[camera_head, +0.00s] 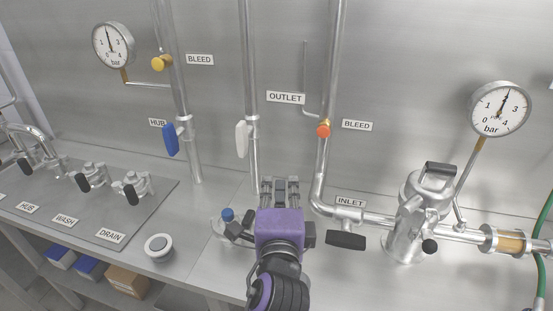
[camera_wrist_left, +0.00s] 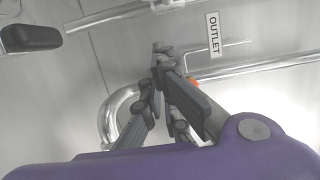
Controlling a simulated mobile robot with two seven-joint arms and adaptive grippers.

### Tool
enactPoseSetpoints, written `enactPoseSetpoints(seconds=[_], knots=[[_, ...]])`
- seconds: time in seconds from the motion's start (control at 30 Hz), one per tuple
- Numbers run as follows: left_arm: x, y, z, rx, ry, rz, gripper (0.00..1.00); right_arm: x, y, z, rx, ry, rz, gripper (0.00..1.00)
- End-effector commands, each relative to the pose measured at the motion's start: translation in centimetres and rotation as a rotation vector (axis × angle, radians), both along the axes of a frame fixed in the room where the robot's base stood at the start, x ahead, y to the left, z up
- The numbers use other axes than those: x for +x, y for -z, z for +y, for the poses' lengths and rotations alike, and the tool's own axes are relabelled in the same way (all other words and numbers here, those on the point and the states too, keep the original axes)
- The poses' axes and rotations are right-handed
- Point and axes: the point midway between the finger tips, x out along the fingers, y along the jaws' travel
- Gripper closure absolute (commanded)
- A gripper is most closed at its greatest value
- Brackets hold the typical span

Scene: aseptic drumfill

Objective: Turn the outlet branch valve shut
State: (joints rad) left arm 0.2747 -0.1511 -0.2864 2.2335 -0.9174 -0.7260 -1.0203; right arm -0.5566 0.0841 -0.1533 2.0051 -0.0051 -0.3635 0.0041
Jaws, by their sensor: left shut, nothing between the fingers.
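The outlet valve appears to be the one with the white lever (camera_head: 241,139) on the middle vertical pipe, left of the OUTLET label (camera_head: 285,97). The lever hangs down, roughly along its pipe. My left gripper (camera_head: 281,184), with a purple body, is in front of the wall, below and right of the lever and apart from it. Its fingers are shut with nothing between them. In the left wrist view the fingers (camera_wrist_left: 160,52) point toward the wall near the OUTLET label (camera_wrist_left: 213,35). I cannot make out the white lever there. My right gripper is not in view.
A blue lever (camera_head: 170,140) hangs on the pipe to the left. An orange bleed knob (camera_head: 323,129) sits on the pipe to the right. The inlet's black lever (camera_head: 346,240) and a steel housing (camera_head: 408,231) stand right of my gripper.

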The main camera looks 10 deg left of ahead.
Motion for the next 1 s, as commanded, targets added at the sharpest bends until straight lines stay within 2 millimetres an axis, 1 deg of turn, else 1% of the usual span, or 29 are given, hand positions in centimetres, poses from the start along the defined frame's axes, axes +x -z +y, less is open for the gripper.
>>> enactPoseSetpoints(seconds=[0.07,0.17,0.27,0.4,0.57,0.6,0.63,0.8,1.0], knots=[[0.6,-0.2,0.1,0.007,0.0,-0.001,1.0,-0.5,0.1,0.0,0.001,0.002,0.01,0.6],[1.9,-0.3,0.4,0.007,0.001,-0.004,1.0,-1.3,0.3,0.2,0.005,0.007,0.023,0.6],[3.9,-0.4,0.8,0.007,0.001,-0.006,1.0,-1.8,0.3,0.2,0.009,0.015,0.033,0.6],[6.9,-0.4,1.4,0.005,0.001,-0.005,1.0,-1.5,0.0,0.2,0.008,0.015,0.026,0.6],[10.0,-0.3,2.1,0.005,0.002,-0.004,1.0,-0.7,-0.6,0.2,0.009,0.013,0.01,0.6],[9.8,-0.3,3.2,0.006,-0.002,-0.002,1.0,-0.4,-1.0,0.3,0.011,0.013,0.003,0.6],[9.7,-0.3,3.7,0.005,-0.002,-0.003,1.0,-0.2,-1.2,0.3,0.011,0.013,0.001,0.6],[9.8,-0.3,5.5,0.004,0.001,-0.003,1.0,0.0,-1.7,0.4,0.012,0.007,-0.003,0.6],[9.8,-0.1,6.1,0.001,0.002,-0.002,1.0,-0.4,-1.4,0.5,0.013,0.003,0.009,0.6]])
